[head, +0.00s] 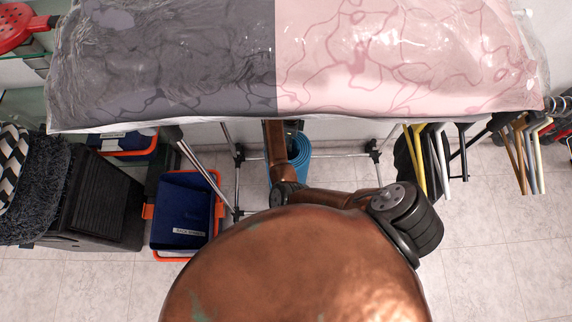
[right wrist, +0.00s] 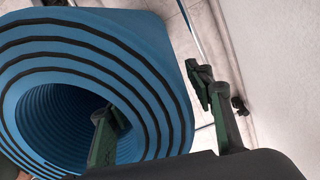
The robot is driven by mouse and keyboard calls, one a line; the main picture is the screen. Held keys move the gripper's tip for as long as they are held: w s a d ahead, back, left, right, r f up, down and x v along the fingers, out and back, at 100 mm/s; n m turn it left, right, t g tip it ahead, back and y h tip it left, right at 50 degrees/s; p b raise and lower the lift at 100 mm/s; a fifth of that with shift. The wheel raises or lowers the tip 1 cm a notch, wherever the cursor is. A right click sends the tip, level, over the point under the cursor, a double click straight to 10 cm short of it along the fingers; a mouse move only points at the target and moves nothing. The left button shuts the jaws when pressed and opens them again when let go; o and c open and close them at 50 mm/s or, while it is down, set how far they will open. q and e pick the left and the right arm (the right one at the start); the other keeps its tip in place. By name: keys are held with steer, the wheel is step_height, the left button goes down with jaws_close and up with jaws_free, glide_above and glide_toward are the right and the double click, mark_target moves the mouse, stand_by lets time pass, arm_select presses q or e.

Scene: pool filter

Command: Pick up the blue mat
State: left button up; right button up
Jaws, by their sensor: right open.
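The blue mat (right wrist: 158,62) is rolled up, and its spiral end with dark lines between the layers fills the left of the right wrist view. In the head view the mat (head: 302,157) shows partly behind my brown arm, under the hanging covers. My right gripper (right wrist: 163,100) is open at the roll's end. One finger is at the hollow centre and the other is outside the outer layer, so the rolled layers lie between them. I cannot tell whether either finger touches the mat. The head view hides this gripper. My left gripper is not in view.
A wide plastic-covered grey and pink bundle (head: 400,55) hangs above the mat. Metal rack poles (head: 237,180) stand around it. A blue and orange crate (head: 183,210) is at left, hangers (head: 420,160) at right. A pale wall (right wrist: 275,60) is close to the right finger.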

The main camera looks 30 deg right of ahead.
steer(key=shift+f, duration=0.7)
jaws_close()
steer(key=shift+w+r, duration=0.1)
